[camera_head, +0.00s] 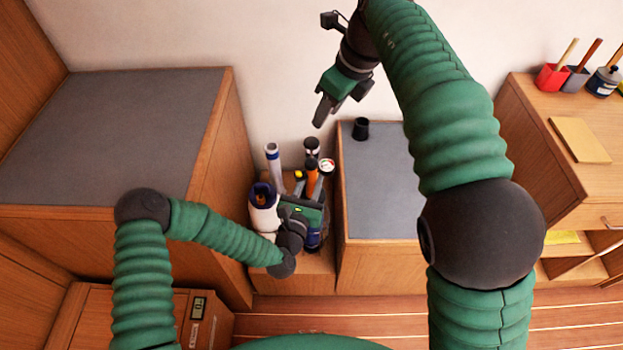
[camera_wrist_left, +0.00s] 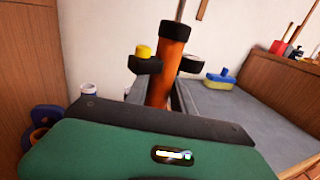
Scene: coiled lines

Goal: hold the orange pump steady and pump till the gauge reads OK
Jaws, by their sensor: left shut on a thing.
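The orange pump (camera_head: 312,184) stands upright in the low gap between two grey-topped cabinets, with a black top (camera_head: 312,148). Its round white-and-red gauge (camera_head: 327,166) sits at its upper right side; the reading is too small to tell.
A white bottle (camera_head: 263,210) with a purple top and a white-and-blue tube (camera_head: 273,165) stand close left of the pump. A black cup (camera_head: 360,129) stands on the right grey top (camera_head: 378,190). The left grey top (camera_head: 110,130) is clear.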

